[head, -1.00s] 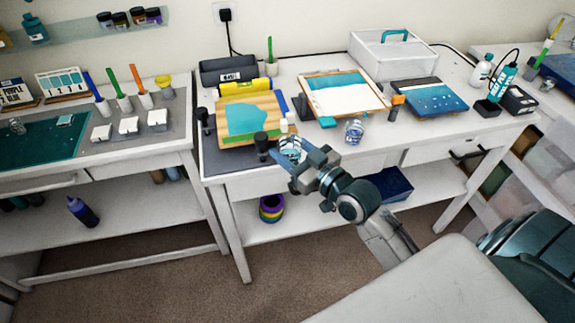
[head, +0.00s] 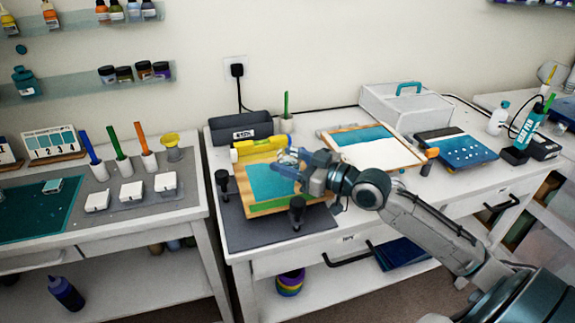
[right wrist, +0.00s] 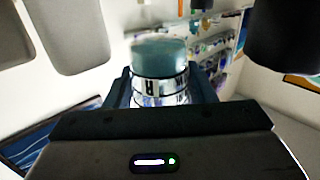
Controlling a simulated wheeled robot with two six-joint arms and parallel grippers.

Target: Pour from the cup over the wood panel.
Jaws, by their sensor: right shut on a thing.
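The wood panel (head: 240,188) lies on a dark mat on the middle table, with a teal patch (head: 270,183) over much of its face and a green strip along its front edge. My right gripper (head: 300,170) is shut on the clear cup (head: 288,158) and holds it over the right part of the panel. In the right wrist view the cup (right wrist: 160,92) sits between the fingers, with teal at its far end. I cannot tell how far it is tilted or whether anything flows. My left gripper is not in view.
Black posts (head: 297,212) stand around the panel. A yellow level (head: 262,147) and a dark box (head: 241,129) lie behind it. A framed teal-and-white panel (head: 372,148) and a dark blue board (head: 456,148) lie to the right. White blocks (head: 131,191) sit on the left table.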

